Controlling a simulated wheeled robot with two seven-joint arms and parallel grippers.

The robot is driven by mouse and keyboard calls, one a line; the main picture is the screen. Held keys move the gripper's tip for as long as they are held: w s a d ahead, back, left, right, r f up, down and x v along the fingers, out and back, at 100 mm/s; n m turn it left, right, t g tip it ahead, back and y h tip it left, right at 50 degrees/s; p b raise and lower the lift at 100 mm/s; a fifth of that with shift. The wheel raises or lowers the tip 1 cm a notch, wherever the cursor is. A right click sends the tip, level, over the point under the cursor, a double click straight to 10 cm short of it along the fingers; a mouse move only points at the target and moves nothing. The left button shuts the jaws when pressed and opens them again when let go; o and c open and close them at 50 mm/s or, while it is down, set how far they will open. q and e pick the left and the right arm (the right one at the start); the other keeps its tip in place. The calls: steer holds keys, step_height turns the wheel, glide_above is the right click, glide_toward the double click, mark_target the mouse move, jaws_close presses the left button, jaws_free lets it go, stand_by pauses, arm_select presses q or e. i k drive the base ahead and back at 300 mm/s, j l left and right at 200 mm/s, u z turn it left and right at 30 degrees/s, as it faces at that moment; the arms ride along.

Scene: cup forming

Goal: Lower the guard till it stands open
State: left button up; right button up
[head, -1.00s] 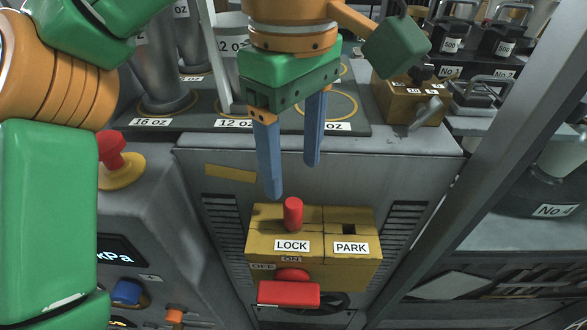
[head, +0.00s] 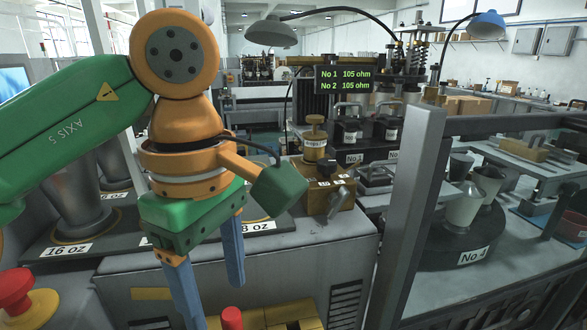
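What looks like the guard is a grey frame at the right, with a thick upright post (head: 412,210) and a top rail (head: 490,122). Whether the guard is raised or lowered is not clear. My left gripper (head: 215,300) is open and empty, its two blue fingers apart and pointing down. It is left of the post, over the front of the grey cabinet. A red peg (head: 231,318) sits in a yellow block (head: 280,316) at the bottom edge, just right of the nearer finger. The block's labels are out of view. My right gripper is not in view.
A red mushroom button (head: 15,290) stands at the lower left. Large grey cups (head: 75,195) stand behind my arm. A brass block with a lever (head: 325,190) sits on the cabinet's back right. Behind the frame, pale cups (head: 465,205) stand on a round base labelled No 4.

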mark_target(486, 124)
steer(key=k, duration=1.4)
